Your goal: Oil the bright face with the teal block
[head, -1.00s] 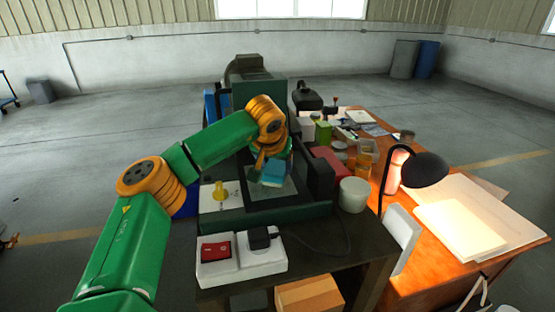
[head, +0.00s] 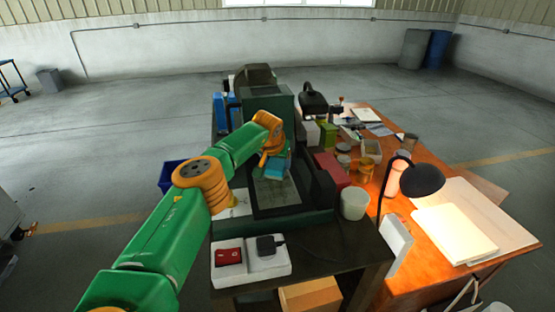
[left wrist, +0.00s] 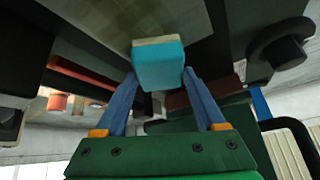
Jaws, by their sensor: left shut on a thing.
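The teal block (head: 279,167) is in my left gripper (head: 270,158), at the far end of a grey, faintly marked flat face (head: 277,193) in the dark green machine. In the left wrist view the teal block (left wrist: 159,69) sits between the blue fingertips of my left gripper (left wrist: 160,80), with a pale layer on its far side, toward the grey face (left wrist: 180,18). I cannot tell whether that pale layer touches the face. My right gripper is not in view.
A dark raised part (head: 319,188) stands right of the face, and a white pot (head: 354,204) beyond it. A white switch box (head: 250,262) is in front. The wooden bench (head: 425,265) at right holds a lamp (head: 422,180), papers and jars.

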